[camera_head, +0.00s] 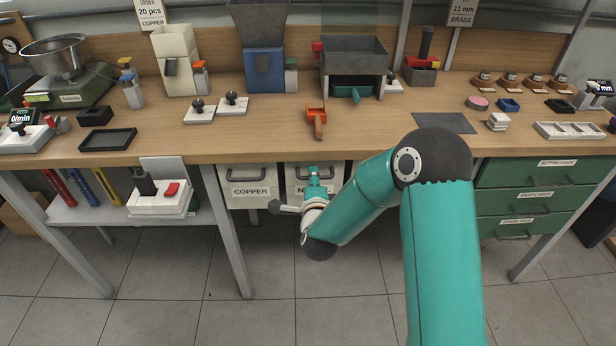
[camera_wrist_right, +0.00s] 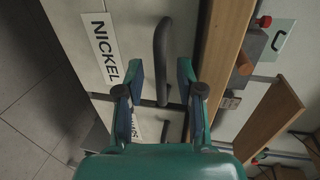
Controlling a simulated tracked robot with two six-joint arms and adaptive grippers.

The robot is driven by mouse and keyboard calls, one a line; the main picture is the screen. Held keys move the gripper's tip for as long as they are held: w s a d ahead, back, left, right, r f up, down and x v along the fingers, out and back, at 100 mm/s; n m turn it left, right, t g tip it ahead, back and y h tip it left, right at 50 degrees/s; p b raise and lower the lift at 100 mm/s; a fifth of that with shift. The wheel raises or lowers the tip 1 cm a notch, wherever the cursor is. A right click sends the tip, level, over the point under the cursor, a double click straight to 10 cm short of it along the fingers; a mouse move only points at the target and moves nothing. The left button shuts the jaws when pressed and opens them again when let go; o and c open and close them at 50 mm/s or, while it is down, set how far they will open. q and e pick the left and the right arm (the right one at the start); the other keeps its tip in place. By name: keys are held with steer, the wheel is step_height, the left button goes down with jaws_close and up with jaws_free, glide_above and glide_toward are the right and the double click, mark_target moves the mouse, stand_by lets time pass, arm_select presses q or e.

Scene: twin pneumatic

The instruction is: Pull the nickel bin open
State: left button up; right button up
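The nickel bin (camera_head: 338,172) is a pale bin under the bench, right of the copper bin (camera_head: 262,174). Its front looks level with the copper bin's. My right gripper (camera_head: 314,172) is at its handle and hides part of its label. The right wrist view shows the bin's NICKEL label (camera_wrist_right: 104,46) and its dark bar handle (camera_wrist_right: 161,50). In that view the right gripper (camera_wrist_right: 160,72) is open, one finger on each side of the handle, with gaps visible on both sides. My left gripper is in neither view.
The wooden bench top (camera_head: 260,138) overhangs the bins. A metal leg (camera_head: 228,230) stands left of the copper bin. Green drawers (camera_head: 525,172) are at the right. An orange scoop (camera_head: 316,116) lies on the bench above. The tiled floor in front of the bins is clear.

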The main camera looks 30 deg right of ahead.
steer(key=shift+x, duration=0.95)
jaws_close()
